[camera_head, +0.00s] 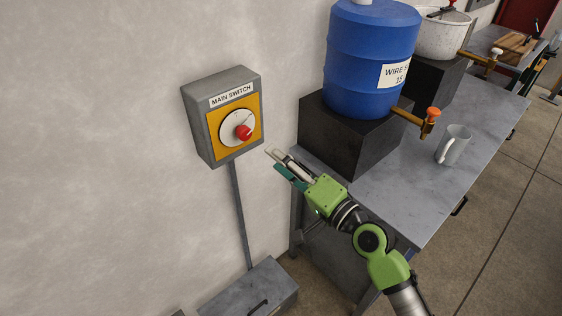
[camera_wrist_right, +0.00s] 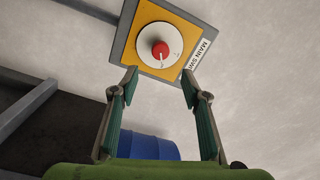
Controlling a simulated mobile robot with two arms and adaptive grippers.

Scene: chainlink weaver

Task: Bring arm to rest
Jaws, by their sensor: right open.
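My right gripper (camera_head: 272,160) is open and empty in the head view, just right of and below the main switch box (camera_head: 193,112) on the wall. Its two fingers stand apart in the right wrist view (camera_wrist_right: 160,85), with nothing between them. The switch has a yellow plate, a white dial and a red knob (camera_head: 244,132). The red knob also shows in the right wrist view (camera_wrist_right: 160,49), beyond the fingertips and apart from them. My left gripper is not in view.
A blue barrel (camera_head: 365,60) with an orange-handled tap stands on a black block (camera_head: 335,137) on a grey table (camera_head: 400,205). A grey mug (camera_head: 453,145) stands on the table. A white pot (camera_head: 442,35) is behind. A grey box (camera_head: 250,289) is low by the wall.

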